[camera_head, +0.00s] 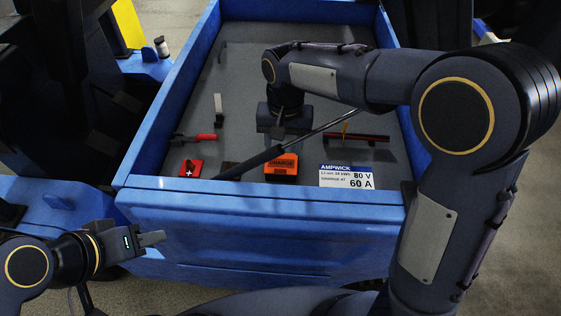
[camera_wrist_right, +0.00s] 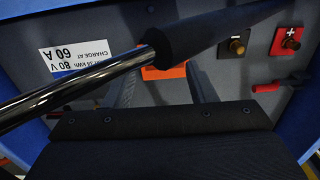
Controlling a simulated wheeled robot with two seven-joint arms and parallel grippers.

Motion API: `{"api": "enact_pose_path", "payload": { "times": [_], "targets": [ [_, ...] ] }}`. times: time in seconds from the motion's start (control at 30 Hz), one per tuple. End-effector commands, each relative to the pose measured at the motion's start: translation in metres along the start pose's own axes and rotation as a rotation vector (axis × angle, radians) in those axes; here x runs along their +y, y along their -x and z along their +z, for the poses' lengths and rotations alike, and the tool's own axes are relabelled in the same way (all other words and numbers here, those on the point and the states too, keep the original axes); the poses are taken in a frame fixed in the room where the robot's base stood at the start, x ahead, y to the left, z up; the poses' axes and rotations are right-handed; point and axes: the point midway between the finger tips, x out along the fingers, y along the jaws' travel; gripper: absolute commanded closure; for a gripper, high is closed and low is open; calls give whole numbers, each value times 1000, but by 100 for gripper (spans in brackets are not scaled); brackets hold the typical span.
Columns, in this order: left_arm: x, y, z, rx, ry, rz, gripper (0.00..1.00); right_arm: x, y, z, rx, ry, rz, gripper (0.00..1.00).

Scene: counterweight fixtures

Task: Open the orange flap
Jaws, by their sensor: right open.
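The orange flap (camera_head: 282,163), lettered CHARGE, is at the near end inside the blue bay. In the right wrist view the orange flap (camera_wrist_right: 167,73) shows only in part behind a dark strut. My right gripper (camera_head: 282,136) points down into the bay, just beyond the flap in the head view. In the right wrist view its two grey fingers (camera_wrist_right: 161,80) stand apart on either side of the orange patch, open and empty. Whether they touch the flap is hidden. My left gripper (camera_head: 152,239) is outside the bay's near wall, apart from the flap; its finger gap is unclear.
A gas strut (camera_head: 305,136) slants across the bay, close to my right gripper. A red terminal block (camera_head: 187,168) and a red-handled connector (camera_head: 205,137) lie left of the flap. A rating label (camera_head: 347,177) is right of it. The blue wall (camera_head: 260,200) borders the bay in front.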

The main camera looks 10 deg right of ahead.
Motion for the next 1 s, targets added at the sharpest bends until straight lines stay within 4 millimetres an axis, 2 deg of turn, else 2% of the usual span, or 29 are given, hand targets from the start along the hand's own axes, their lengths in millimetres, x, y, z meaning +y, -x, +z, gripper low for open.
{"api": "enact_pose_path", "payload": {
  "times": [0.17, 0.4, 0.6, 0.97, 1.0],
  "targets": [
    [0, 0, 0, 0, 0, 0, 64, -8, -13, -2, 3, 1, 26, 49],
    [0, 1, 0, 0, 0, 0, 64, -6, -51, -2, 1, 0, 26, 49],
    [1, 2, -1, 0, 0, 0, 64, -6, -75, -2, 3, 0, 23, 49],
    [1, 2, -1, 0, 0, 0, 64, -6, -82, -2, 4, 1, 21, 49],
    [1, 2, -1, 0, 0, 0, 64, -6, -82, -2, 4, 1, 21, 53]
  ]
}}
